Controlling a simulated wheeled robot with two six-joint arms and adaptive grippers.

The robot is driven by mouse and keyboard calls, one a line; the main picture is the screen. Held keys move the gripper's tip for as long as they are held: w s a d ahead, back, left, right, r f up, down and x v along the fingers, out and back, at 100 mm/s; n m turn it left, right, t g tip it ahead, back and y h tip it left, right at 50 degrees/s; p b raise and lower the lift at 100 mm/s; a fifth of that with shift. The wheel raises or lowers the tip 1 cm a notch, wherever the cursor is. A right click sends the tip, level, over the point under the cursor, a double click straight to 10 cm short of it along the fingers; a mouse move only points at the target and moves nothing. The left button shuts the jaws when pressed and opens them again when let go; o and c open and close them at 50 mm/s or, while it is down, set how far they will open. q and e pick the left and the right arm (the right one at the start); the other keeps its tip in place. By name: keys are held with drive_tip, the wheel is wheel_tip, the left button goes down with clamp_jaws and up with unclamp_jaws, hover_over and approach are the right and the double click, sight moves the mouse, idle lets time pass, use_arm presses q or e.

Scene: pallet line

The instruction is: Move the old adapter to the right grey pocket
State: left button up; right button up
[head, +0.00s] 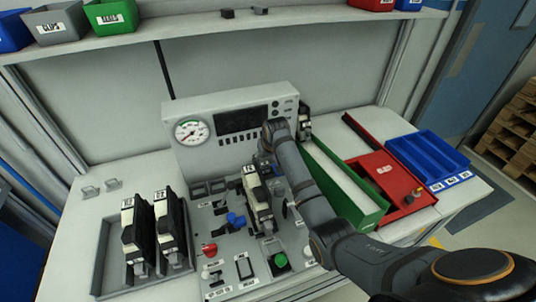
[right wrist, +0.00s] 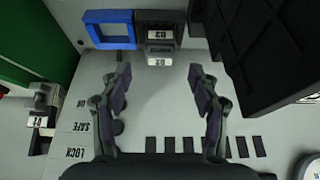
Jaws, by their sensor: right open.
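A black and cream adapter (head: 260,207) stands on the console in the head view, its label too small to read. Two similar adapters (head: 133,238) (head: 167,228) stand side by side in a dark grey tray (head: 103,262) at the left. Two small grey recesses (head: 198,190) (head: 217,186) lie left of the console adapter; I cannot tell whether they are the task's pockets. My right gripper (right wrist: 162,88) is open with nothing between its fingers. In the head view its fingers are largely hidden near the console's back. My left gripper is out of view.
A panel with a gauge (head: 188,131) stands behind the console. A green bin (head: 372,219), red case (head: 397,176) and blue tray (head: 430,155) are on the right. The wrist view shows a blue frame (right wrist: 108,43) and a large black ribbed part (right wrist: 275,45) close by.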

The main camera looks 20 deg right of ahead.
drive_tip(key=v, duration=0.7)
drive_tip(key=shift+b, duration=0.3)
drive_tip(key=shift+s, duration=0.15)
